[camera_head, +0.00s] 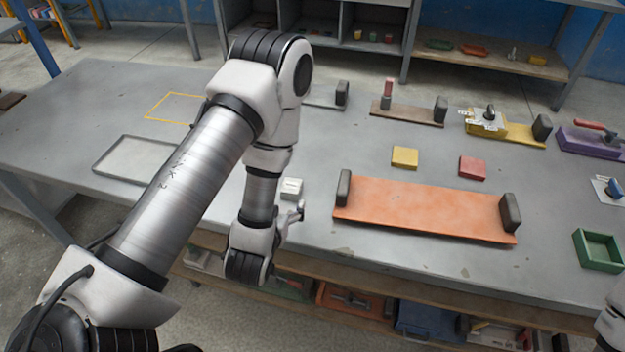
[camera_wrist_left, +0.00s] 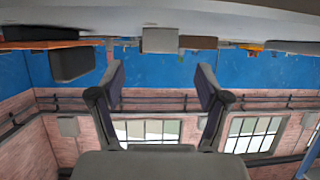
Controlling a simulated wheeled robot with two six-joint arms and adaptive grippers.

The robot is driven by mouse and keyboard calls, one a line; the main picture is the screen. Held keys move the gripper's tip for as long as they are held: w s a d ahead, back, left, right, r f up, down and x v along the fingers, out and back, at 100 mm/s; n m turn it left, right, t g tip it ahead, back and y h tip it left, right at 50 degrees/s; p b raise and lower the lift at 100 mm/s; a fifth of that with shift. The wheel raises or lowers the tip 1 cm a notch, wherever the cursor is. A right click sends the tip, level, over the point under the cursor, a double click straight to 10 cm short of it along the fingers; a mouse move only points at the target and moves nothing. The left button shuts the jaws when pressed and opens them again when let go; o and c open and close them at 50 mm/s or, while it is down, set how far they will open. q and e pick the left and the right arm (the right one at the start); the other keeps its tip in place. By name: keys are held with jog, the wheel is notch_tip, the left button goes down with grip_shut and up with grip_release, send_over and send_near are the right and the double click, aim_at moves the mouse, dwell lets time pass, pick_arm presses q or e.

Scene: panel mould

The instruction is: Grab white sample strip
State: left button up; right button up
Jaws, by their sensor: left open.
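A small white block (camera_head: 291,187), the only loose white piece I can make out as the sample strip, lies on the grey table left of the orange board. Its lower part is close to my left gripper (camera_head: 299,211) in the head view. That gripper is low over the front of the table and partly hidden by its own wrist. In the left wrist view, which looks upside down, the open, empty fingers (camera_wrist_left: 161,82) point towards a pale block (camera_wrist_left: 160,40) beyond their tips. Only a piece of my right arm shows at the lower right corner.
The orange board (camera_head: 425,207) with dark end posts lies right of the white block. A yellow tile (camera_head: 404,157) and a red tile (camera_head: 472,168) lie behind it. A green tray (camera_head: 598,250) is at right, a grey tray (camera_head: 134,181) at left. Fixtures line the back.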

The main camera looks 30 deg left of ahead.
aim_at(289, 194)
pick_arm(q)
jog(key=shift+w+a+f, duration=0.1)
jog(key=shift+a+f, duration=0.05)
jog(key=shift+a, duration=0.25)
jog(key=shift+w+a, duration=0.1)
jog(key=shift+w, duration=0.2)
jog(key=x, duration=0.2)
jog(key=d+p+x, duration=0.1)
jog(key=x, duration=0.2)
jog(key=shift+f, duration=0.2)
jog(key=shift+w+a+f, duration=0.1)
jog(key=shift+a, duration=0.05)
jog(key=shift+c, duration=0.7)
jog(key=c, duration=1.1)
